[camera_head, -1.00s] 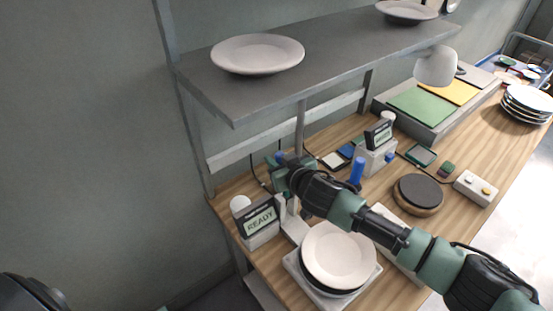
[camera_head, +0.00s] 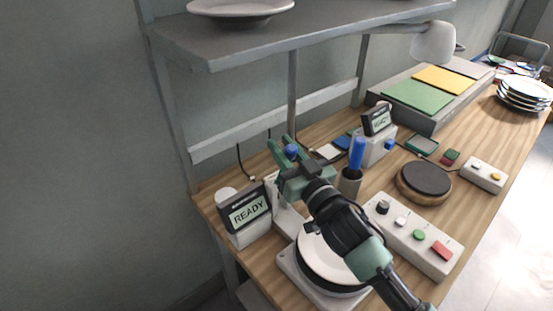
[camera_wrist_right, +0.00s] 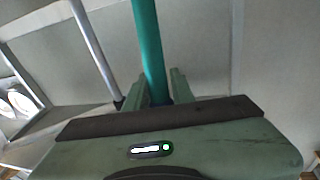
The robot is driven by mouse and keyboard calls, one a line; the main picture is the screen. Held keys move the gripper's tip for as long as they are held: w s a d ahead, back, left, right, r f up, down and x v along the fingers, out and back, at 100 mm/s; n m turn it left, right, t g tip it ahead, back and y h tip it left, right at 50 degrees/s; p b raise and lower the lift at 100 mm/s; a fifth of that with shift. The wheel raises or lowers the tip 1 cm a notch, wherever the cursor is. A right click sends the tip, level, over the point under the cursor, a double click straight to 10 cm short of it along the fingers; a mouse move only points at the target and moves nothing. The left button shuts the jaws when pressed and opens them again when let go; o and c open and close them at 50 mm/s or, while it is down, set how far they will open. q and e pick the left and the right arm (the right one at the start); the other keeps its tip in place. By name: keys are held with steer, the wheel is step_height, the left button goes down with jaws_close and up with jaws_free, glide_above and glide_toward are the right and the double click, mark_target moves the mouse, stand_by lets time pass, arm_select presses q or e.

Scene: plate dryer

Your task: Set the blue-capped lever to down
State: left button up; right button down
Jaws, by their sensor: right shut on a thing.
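The blue cap (camera_head: 291,151) of the lever shows between the green fingers of my right gripper (camera_head: 286,158) in the head view. My right gripper is shut on the lever at or just below this cap; the fingers hide most of the lever. The gripper sits above and behind a white device holding a white plate (camera_head: 325,254). My left gripper is out of view.
A box with a READY display (camera_head: 250,210) stands left of the plate device. A blue-topped item in a cup (camera_head: 356,155), a button panel (camera_head: 414,235) and a dark round pad (camera_head: 425,180) are to the right. A grey shelf (camera_head: 290,38) hangs above.

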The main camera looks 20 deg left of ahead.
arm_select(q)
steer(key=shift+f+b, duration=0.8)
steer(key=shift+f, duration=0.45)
arm_select(e)
steer(key=shift+s+d+f+t+y, duration=0.1)
steer(key=shift+s+d+t+y, duration=0.2)
steer(key=shift+d, duration=0.15)
steer(key=c, duration=1.2)
jaws_free()
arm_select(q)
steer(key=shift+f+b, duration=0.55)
arm_select(e)
step_height(320, 180, up, 20)
steer(key=shift+r, duration=0.1)
